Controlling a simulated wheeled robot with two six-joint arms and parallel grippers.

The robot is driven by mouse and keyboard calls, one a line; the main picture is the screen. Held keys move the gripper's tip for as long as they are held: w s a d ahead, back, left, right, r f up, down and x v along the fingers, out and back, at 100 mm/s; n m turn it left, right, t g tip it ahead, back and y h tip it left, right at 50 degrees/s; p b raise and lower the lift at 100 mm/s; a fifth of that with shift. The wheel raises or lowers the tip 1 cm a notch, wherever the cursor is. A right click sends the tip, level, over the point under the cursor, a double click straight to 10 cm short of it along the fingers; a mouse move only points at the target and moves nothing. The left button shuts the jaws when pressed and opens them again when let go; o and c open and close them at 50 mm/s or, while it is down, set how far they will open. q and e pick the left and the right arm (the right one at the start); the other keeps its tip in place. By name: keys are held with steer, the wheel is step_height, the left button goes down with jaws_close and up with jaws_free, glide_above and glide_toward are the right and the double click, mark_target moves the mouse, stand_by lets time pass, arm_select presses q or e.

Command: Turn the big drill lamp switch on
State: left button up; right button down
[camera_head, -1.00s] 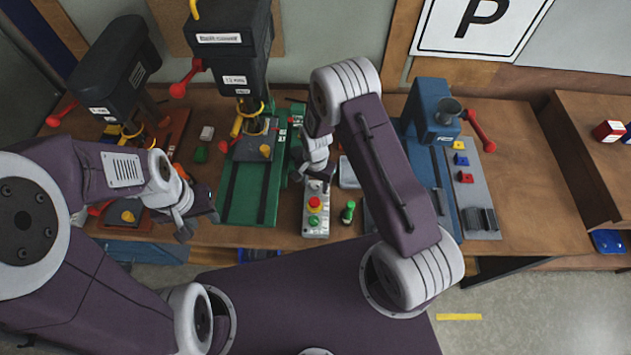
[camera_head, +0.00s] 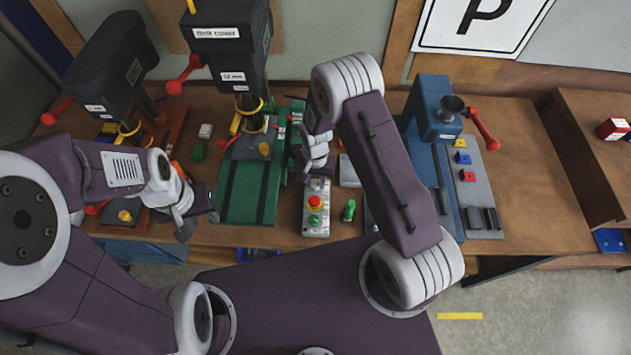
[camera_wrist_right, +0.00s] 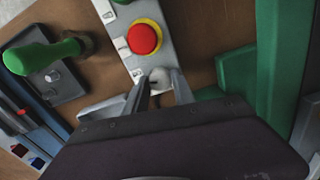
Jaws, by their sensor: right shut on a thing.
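The big drill (camera_head: 228,55) has a black head and stands on a green base (camera_head: 240,190). A grey control box (camera_head: 316,220) sits right of that base. It carries a red button on a yellow ring (camera_head: 315,201), also large in the right wrist view (camera_wrist_right: 144,38), and a green button (camera_head: 314,220). A pale round switch knob (camera_wrist_right: 160,78) is at the box's end. My right gripper (camera_wrist_right: 158,88) is shut on this knob; in the head view its fingertips are largely hidden. My left gripper (camera_head: 197,222) hangs over the left part of the bench, its jaw state unclear.
A smaller black drill (camera_head: 108,65) stands at the left. A blue machine (camera_head: 432,110) with a red handle is to the right. The bench's right part (camera_head: 525,190) is clear.

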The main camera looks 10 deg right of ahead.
steer(key=n+b, duration=0.1)
steer(key=n, duration=0.3)
steer(key=shift+w+n, duration=0.1)
steer(key=shift+n, duration=0.2)
steer(key=n+b, duration=0.1)
steer(key=n, duration=0.3)
steer(key=shift+r, duration=0.1)
steer(key=shift+n, duration=0.4)
steer(key=c, duration=1.1)
jaws_free()
steer(key=shift+o, duration=0.2)
